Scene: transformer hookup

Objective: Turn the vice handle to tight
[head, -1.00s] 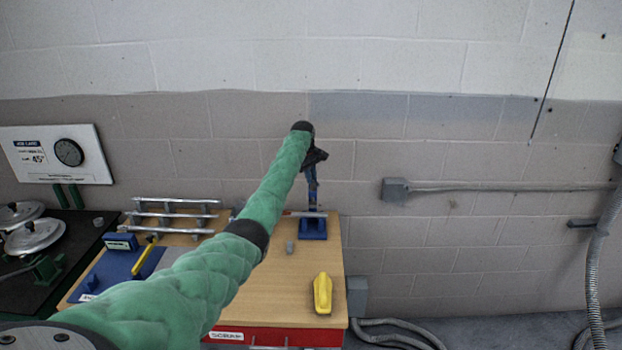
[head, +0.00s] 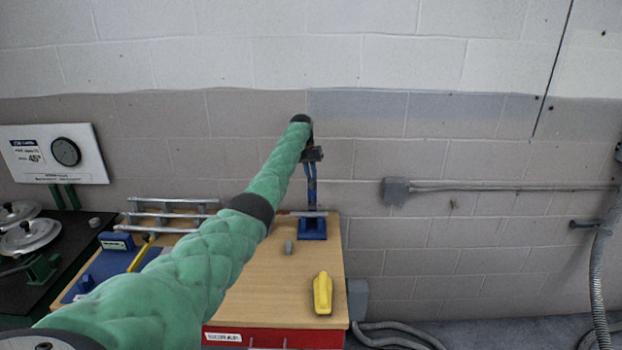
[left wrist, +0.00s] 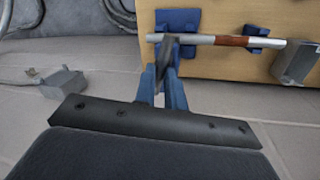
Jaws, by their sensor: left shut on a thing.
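The blue vice (head: 312,230) stands at the back right of the wooden bench, and it also shows in the left wrist view (left wrist: 178,20). A silver pipe (left wrist: 205,39) with a red-brown band lies across it. My left gripper (head: 312,200) reaches down over the vice from above. In the left wrist view its blue fingers (left wrist: 163,75) are shut on the dark grey vice handle (left wrist: 166,48). The fingers hide part of the handle. My right gripper is in neither view.
A yellow object (head: 322,293) and a small grey piece (head: 289,247) lie on the bench (head: 262,290). A rack of silver pipes (head: 165,212) stands at the back left. The block wall is close behind the vice.

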